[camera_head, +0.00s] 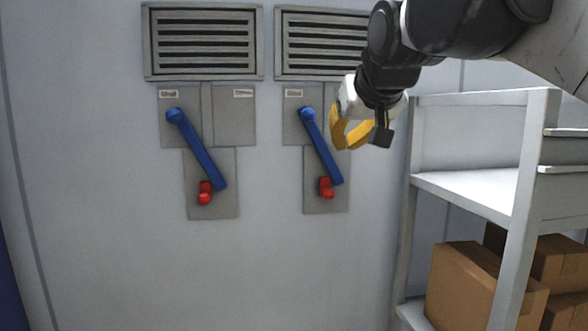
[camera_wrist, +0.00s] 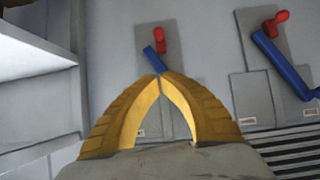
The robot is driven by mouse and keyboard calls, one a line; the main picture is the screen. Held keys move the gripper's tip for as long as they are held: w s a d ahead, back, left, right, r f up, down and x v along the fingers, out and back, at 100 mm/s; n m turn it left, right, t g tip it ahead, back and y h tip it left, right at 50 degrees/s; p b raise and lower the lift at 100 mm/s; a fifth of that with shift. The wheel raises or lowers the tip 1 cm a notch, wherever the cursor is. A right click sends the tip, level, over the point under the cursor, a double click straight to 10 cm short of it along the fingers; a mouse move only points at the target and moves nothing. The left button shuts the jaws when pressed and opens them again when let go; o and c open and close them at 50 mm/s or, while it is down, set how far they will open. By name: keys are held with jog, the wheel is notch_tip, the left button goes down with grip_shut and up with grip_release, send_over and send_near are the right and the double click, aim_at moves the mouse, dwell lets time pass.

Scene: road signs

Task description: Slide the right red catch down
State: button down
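The right red catch (camera_head: 326,188) sits on a grey plate on the wall, at the lower end of the right blue lever (camera_head: 322,148). In the wrist view, which is turned upside down, the right red catch (camera_wrist: 159,40) shows above my fingertips, with part of the right blue lever (camera_wrist: 154,60) below it. My gripper (camera_head: 340,147) has yellow fingers and is up and to the right of the catch, apart from it. In the wrist view my gripper (camera_wrist: 159,76) has its fingertips together with nothing between them. The fingers hide the rest of the right lever there.
A left blue lever (camera_head: 197,150) and left red catch (camera_head: 205,193) are on a matching plate. Vents (camera_head: 204,42) are above the plates. A white shelf unit (camera_head: 470,190) with cardboard boxes (camera_head: 475,290) stands at the right. The wall below the catches is clear.

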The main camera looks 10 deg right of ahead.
jog(key=shift+f, duration=0.1)
jog(key=p, duration=0.2)
send_over(333, 193)
jog(key=f, duration=0.5)
jog(key=shift+s+a+f, duration=0.1)
jog(key=shift+s+f, duration=0.15)
jog(key=f, duration=0.2)
jog(key=shift+w+f, duration=0.25)
jog(key=shift+f, duration=0.55)
jog(key=shift+w+f, duration=0.1)
jog(key=shift+f, duration=0.1)
notch_tip(333, 193, down, 5)
jog(key=b, duration=0.2)
jog(key=shift+b, duration=0.3)
